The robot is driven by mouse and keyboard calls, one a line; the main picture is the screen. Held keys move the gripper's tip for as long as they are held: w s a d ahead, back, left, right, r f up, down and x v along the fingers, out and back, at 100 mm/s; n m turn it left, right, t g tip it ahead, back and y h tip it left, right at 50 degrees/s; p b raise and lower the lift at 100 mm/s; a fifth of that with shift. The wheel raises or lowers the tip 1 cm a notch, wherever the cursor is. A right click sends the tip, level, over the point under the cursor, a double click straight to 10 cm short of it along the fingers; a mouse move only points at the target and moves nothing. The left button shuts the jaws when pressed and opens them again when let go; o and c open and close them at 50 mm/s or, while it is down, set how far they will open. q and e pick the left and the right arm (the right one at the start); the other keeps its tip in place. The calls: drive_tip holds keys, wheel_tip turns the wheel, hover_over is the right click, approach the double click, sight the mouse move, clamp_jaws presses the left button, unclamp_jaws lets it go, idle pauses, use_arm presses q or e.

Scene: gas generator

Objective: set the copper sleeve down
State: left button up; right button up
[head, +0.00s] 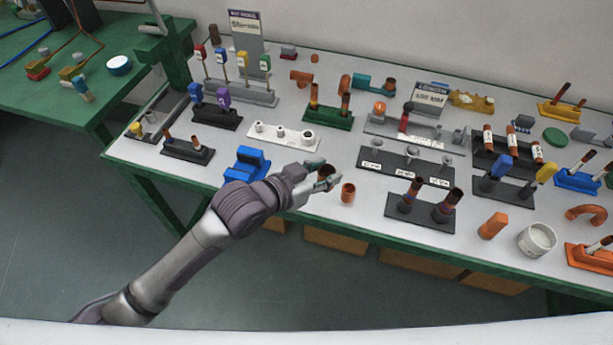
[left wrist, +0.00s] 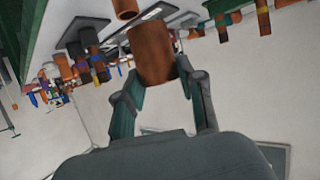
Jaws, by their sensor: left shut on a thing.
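My left gripper (head: 325,179) is near the front edge of the table and shut on a copper sleeve (head: 326,171). In the left wrist view the sleeve (left wrist: 152,53) sits between the two fingertips of the gripper (left wrist: 155,85). Whether its lower end touches the table top cannot be told. A second short copper sleeve (head: 348,193) stands upright on the table just right of the gripper, apart from it. It also shows beyond the held one in the left wrist view (left wrist: 125,8). My right gripper is not in view.
A blue block (head: 247,164) stands left of the gripper. A dark stand with two copper tubes (head: 421,210) is to the right, and a grey stand with pegs (head: 405,166) is behind it. A white rack (head: 283,136) stands behind the gripper.

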use_arm(q)
drive_tip(key=w+a+f, duration=0.3)
drive_tip(key=w+a, duration=0.1)
drive_tip(key=shift+w+a+f, duration=0.2)
drive_tip(key=shift+w+f, duration=0.2)
drive_tip(key=shift+w+a+f, duration=0.1)
drive_tip(key=shift+w, duration=0.05)
wheel_tip(320, 180, down, 3)
drive_tip(key=shift+f, duration=0.55)
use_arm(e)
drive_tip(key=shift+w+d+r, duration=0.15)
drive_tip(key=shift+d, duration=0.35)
use_arm(q)
drive_tip(key=shift+f, duration=0.1)
drive_tip(key=o, duration=1.1)
drive_tip(key=shift+o, duration=0.2)
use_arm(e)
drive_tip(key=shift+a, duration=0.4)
